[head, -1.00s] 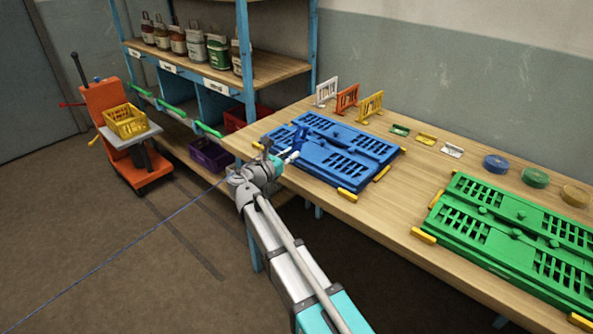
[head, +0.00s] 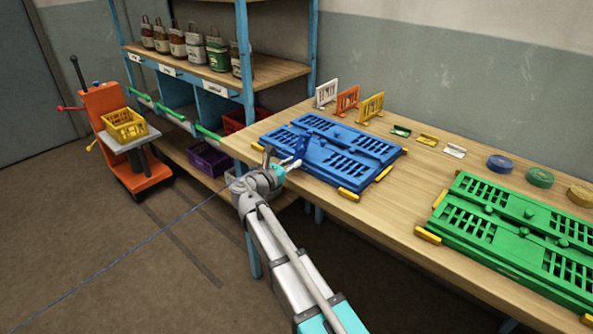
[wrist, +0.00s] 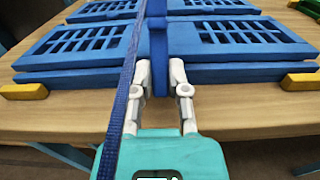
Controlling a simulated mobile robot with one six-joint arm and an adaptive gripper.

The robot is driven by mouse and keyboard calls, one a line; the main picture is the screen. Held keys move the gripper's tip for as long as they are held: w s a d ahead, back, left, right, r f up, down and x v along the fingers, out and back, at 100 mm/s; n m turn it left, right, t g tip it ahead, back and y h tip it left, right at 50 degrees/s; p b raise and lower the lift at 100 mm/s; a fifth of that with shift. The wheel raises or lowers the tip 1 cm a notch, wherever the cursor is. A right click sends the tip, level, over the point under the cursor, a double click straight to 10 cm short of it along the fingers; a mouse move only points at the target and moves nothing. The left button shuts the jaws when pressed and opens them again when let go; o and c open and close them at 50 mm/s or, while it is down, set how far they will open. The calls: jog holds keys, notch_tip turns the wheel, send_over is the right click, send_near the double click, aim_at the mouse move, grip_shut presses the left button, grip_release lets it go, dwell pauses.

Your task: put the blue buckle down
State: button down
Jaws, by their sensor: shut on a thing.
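My gripper (wrist: 160,80) is shut on the blue buckle (wrist: 158,45), which stands up between the white fingertips in the wrist view. In the head view my gripper (head: 288,164) and the buckle (head: 301,148) are at the near left edge of the blue slotted panel (head: 345,150). The buckle overlaps the panel in both views; I cannot tell if they touch. A blue strap (wrist: 124,95) passes left of the fingers in the wrist view. It trails as a thin line (head: 130,250) to the lower left in the head view.
The blue panel lies on a wooden table (head: 400,200) with yellow blocks (head: 348,194) at its edges. A green panel (head: 520,235) lies to the right. Small racks (head: 347,101), clips (head: 427,139) and tape rolls (head: 540,177) stand behind. A shelf (head: 262,70) is at the left.

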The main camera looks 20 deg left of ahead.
jog(key=shift+f+b, duration=0.55)
jog(key=shift+f, duration=0.2)
jog(key=c, duration=0.6)
grip_release()
jog(key=shift+c, duration=0.2)
jog(key=shift+r, duration=0.15)
jog(key=shift+r+p, duration=0.6)
jog(key=shift+p, duration=0.1)
jog(key=v, duration=1.2)
jog(key=shift+f, duration=0.2)
